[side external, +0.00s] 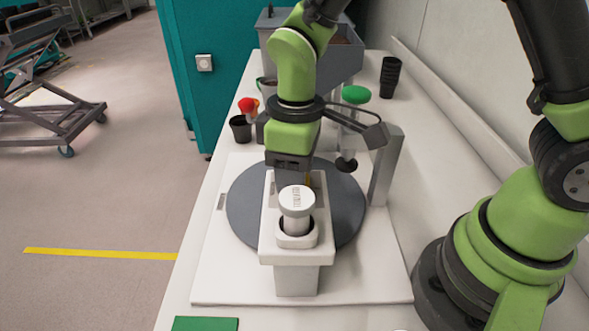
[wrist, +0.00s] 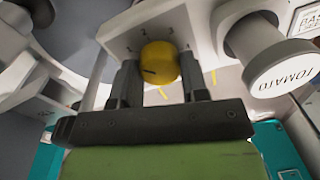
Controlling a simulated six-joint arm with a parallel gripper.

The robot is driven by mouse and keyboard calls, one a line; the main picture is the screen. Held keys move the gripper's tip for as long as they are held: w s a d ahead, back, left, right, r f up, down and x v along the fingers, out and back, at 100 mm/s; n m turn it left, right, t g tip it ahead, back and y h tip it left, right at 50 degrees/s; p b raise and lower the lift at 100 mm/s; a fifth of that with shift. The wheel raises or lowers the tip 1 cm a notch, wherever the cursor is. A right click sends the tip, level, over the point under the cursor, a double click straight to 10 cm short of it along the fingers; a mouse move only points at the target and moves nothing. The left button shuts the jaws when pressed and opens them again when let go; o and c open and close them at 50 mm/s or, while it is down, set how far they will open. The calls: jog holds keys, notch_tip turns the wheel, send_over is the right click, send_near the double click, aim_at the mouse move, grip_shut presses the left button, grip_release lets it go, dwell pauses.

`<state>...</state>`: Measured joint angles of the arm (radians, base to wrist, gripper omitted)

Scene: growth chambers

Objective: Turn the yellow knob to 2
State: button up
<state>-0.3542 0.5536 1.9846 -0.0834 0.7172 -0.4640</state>
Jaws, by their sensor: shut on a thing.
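A short dark pointer line shows on the knob's lower left. My gripper (wrist: 159,72) has one finger on each side of the knob and is shut on it. In the side view my gripper (side external: 292,172) reaches down behind the white housing (side external: 268,235), which hides most of the knob and the fingertips.
A white canister (side external: 297,203) labelled TOMATO stands on the housing, close to my gripper. A grey round disc (side external: 245,205) lies behind. Black cups (side external: 240,129), a red-topped item (side external: 249,105) and a green-topped item (side external: 356,94) stand farther back.

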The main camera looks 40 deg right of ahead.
jog(key=m, duration=0.4)
jog(key=shift+m+t, duration=0.3)
jog(key=shift+m, duration=1.8)
jog(key=o, duration=0.9)
jog(key=shift+o, duration=0.2)
notch_tip(320, 180, up, 10)
jog(key=shift+d, duration=0.35)
jog(key=shift+s, duration=0.1)
